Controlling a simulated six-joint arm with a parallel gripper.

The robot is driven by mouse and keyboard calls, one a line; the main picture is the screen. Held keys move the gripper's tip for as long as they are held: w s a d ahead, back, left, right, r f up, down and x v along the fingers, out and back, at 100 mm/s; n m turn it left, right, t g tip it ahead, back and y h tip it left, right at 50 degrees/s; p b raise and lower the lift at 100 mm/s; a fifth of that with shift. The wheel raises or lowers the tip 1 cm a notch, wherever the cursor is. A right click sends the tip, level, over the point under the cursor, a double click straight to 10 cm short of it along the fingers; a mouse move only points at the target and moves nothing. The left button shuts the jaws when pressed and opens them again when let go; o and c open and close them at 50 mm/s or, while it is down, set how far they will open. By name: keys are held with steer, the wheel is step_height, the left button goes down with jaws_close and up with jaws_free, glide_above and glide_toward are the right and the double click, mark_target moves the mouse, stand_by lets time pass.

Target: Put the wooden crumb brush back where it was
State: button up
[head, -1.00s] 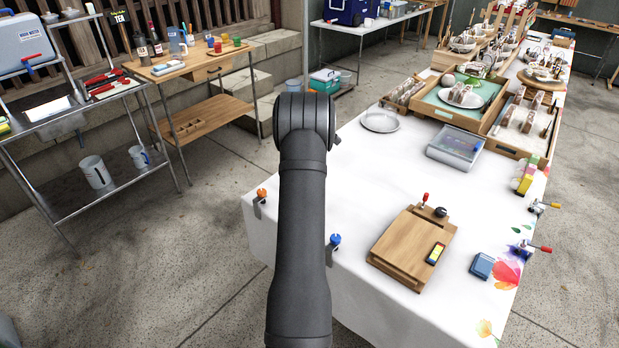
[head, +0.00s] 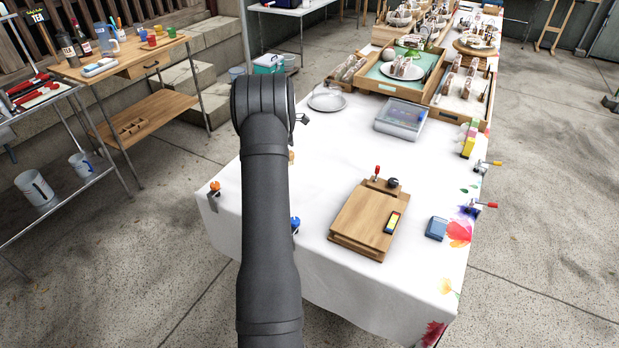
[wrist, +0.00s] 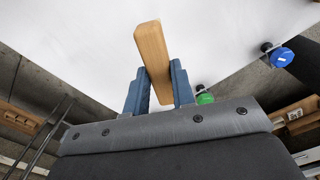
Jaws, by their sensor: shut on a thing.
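The wooden crumb brush (wrist: 152,50) shows in the wrist view as a plain, pale wooden block with a long, rounded-edge face. My gripper (wrist: 158,82) is shut on it, with one blue jaw on each side. The brush sticks out past the jaws, tilted, with the white tablecloth behind it. I cannot see bristles. In the head view my arm hides the gripper. A small tan bit (head: 291,157) shows at the arm's right edge and may be the brush's end. I cannot tell how high the brush is above the cloth.
The white table (head: 320,170) has clear cloth in its middle. A wooden board (head: 362,215), a blue box (head: 436,228), a clear-lidded case (head: 401,119) and a round plate (head: 327,101) stand on it. Orange (head: 214,187) and blue (head: 295,224) clamps grip the edge.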

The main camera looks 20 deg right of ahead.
steer(key=s+d+r+m, duration=0.15)
steer(key=s+d, duration=0.25)
steer(key=d, duration=0.7)
steer(key=s+d+r+m, duration=0.15)
steer(key=s+d, duration=0.25)
steer(key=d, duration=0.7)
steer(key=shift+w+a+f, duration=1.15)
steer(key=shift+w+f, duration=0.4)
steer(key=shift+f, duration=0.4)
steer(key=shift+w+a+f, duration=1.2)
steer(key=shift+w+f, duration=0.4)
steer(key=shift+f, duration=0.3)
steer(key=shift+w+a+f, duration=1.15)
steer(key=shift+w+f, duration=0.4)
steer(key=shift+f, duration=0.4)
steer(key=shift+f, duration=0.1)
steer(key=o, duration=1)
steer(key=shift+c, duration=0.2)
step_height(320, 180, up, 12)
